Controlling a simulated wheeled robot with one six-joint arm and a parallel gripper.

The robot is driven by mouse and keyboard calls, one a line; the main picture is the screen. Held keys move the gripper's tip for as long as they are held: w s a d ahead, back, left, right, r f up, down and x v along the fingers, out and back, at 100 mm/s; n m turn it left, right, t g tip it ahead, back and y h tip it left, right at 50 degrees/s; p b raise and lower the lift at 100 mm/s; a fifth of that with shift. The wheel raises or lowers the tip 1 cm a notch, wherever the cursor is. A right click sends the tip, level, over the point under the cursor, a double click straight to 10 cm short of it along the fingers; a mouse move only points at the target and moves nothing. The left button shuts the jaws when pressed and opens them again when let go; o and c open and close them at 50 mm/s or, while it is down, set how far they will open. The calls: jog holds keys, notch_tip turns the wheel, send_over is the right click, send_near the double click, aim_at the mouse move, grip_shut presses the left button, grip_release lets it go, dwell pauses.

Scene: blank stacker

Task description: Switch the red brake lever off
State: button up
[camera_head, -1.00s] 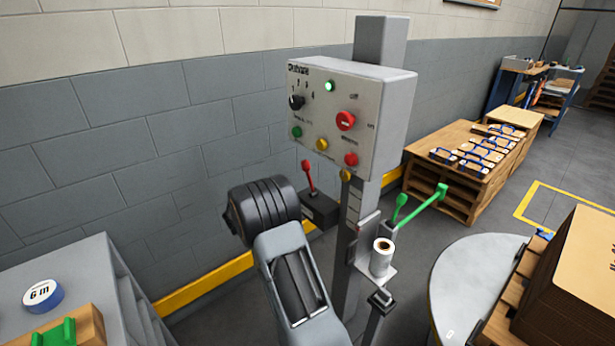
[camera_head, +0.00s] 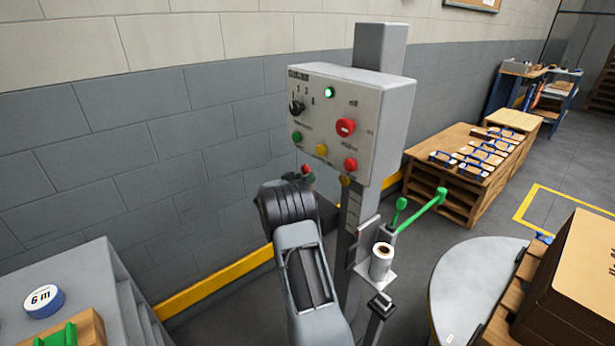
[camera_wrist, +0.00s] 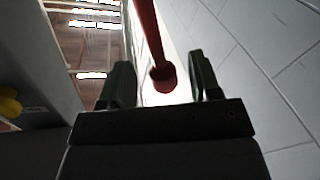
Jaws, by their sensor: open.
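The red brake lever (camera_head: 306,170) shows only at its tip in the head view, just above and behind my dark wrist; its base is hidden by my arm. In the wrist view the red lever (camera_wrist: 150,45) comes down from the top, and its rounded end (camera_wrist: 163,77) sits between my two fingers. My gripper (camera_wrist: 160,85) is open, with one finger on each side of the lever and a visible gap to each. In the head view my fingers are hidden behind my wrist.
The control box (camera_head: 350,115) with several buttons is on the grey post just right of my wrist. Two green levers (camera_head: 420,212) and a white roll (camera_head: 381,262) are lower right. The block wall (camera_head: 130,150) is behind and left.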

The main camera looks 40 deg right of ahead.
jog(key=shift+w+d, duration=0.2)
jog(key=shift+d, duration=0.9)
grip_shut()
